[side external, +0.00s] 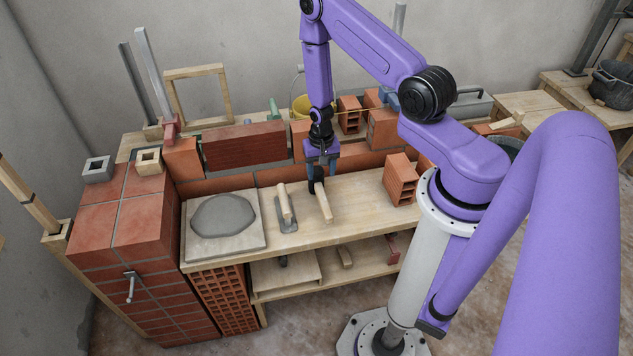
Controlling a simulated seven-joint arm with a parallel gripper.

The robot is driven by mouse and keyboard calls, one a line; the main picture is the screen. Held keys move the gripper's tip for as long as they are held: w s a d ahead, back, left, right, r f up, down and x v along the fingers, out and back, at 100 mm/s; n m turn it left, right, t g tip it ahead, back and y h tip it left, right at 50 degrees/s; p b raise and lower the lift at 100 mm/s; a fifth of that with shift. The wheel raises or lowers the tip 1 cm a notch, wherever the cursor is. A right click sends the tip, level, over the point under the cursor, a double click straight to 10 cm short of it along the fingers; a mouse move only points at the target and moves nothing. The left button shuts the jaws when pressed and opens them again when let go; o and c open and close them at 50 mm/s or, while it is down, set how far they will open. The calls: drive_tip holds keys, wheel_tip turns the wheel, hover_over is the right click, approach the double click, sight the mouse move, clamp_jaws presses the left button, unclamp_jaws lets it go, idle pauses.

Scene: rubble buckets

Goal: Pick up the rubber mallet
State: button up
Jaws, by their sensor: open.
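The rubber mallet (324,205) lies on the wooden bench, its pale wooden handle pointing toward the front edge. Its dark head sits at the back end, close under my gripper (322,174). My gripper points down with its jaws open, fingers at about the head's place. The head is partly hidden, and I cannot tell whether the fingers touch it.
A trowel (286,210) with a wooden handle lies just left of the mallet. A board with grey mortar (222,216) is further left. A hollow brick (400,180) stands to the right. A low brick wall (245,148) runs behind.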

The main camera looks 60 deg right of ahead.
sight(319, 186)
drive_tip(key=shift+w+f, duration=0.15)
drive_tip(key=shift+f, duration=1.9)
drive_tip(key=shift+w+f, duration=0.15)
drive_tip(key=shift+f, duration=1.9)
clamp_jaws()
drive_tip(key=shift+r, duration=0.1)
drive_tip(key=shift+r, duration=4.95)
